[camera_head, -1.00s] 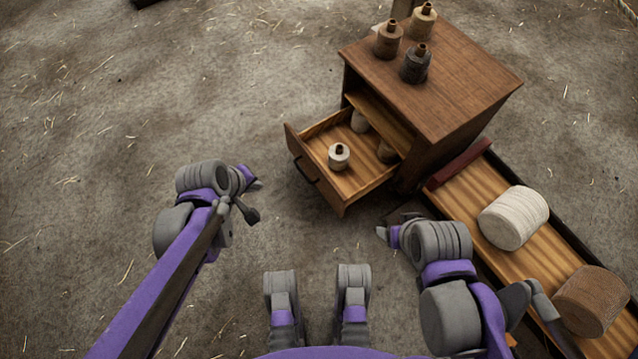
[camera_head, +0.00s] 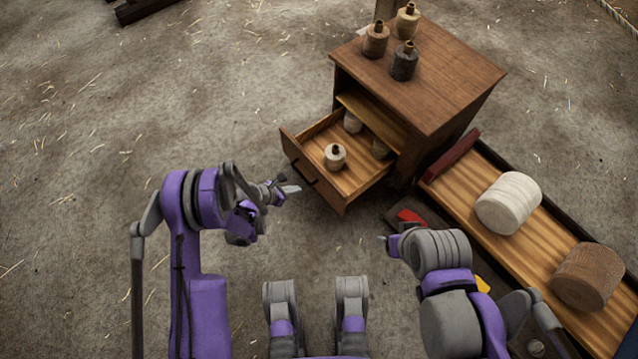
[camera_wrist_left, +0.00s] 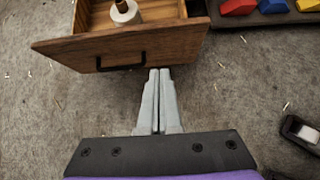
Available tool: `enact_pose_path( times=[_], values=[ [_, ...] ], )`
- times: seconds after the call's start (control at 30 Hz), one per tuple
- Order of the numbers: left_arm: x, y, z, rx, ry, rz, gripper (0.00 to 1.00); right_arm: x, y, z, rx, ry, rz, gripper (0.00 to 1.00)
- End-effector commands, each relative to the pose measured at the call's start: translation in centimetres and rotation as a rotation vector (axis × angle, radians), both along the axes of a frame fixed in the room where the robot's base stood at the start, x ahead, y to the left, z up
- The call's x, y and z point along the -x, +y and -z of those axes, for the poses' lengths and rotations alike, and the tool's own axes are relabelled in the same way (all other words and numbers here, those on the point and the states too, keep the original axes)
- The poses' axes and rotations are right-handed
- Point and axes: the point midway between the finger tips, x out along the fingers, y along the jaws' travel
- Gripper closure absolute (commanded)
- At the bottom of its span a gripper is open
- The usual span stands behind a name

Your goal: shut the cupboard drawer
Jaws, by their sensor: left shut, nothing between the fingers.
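The wooden cupboard (camera_head: 440,80) stands at the upper right in the head view. Its drawer (camera_head: 312,178) is pulled out toward the lower left, with a dark handle on its front. Several pale spools are inside, one (camera_head: 335,157) near the front. In the left wrist view the drawer front (camera_wrist_left: 180,45) with its handle (camera_wrist_left: 121,66) is just ahead. My left gripper (camera_head: 294,189) is shut and empty, close to the drawer front; its fingertips (camera_wrist_left: 159,72) show right of the handle. Whether they touch cannot be told. My right gripper (camera_head: 384,240) is low, right of the drawer; its jaws are unclear.
Several spools stand on the cupboard top, one dark (camera_head: 404,62). A long wooden tray (camera_head: 470,200) with a white roll (camera_head: 508,203) and a brown roll (camera_head: 588,277) lies at the right. Coloured blocks, one red (camera_wrist_left: 237,6), lie beside the drawer. The floor at left is clear.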

Motion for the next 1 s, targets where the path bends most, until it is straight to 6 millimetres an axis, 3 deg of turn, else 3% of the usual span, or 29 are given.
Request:
enact_pose_path(
  times=[0.27, 0.63, 0.8, 1.0],
  values=[
    [-0.9, -1.6, 2.4, 0.016, 0.011, -0.013, 1.0, -0.1, 0.0, 0.6, 0.0, 0.001, 0.0, 0.32],
    [-4.2, -6.0, 7.9, 0.013, 0.01, -0.011, 1.0, -0.4, 0.0, 2.3, 0.0, 0.003, 0.0, 0.32],
    [-5.7, -8.0, 7.7, 0.014, 0.009, -0.012, 1.0, -0.5, 0.0, 2.8, 0.0, 0.002, 0.0, 0.32],
    [-6.4, -9.0, 7.6, 0.013, 0.01, -0.013, 1.0, -0.5, 0.0, 2.9, 0.0, 0.001, 0.0, 0.32]
  ],
)
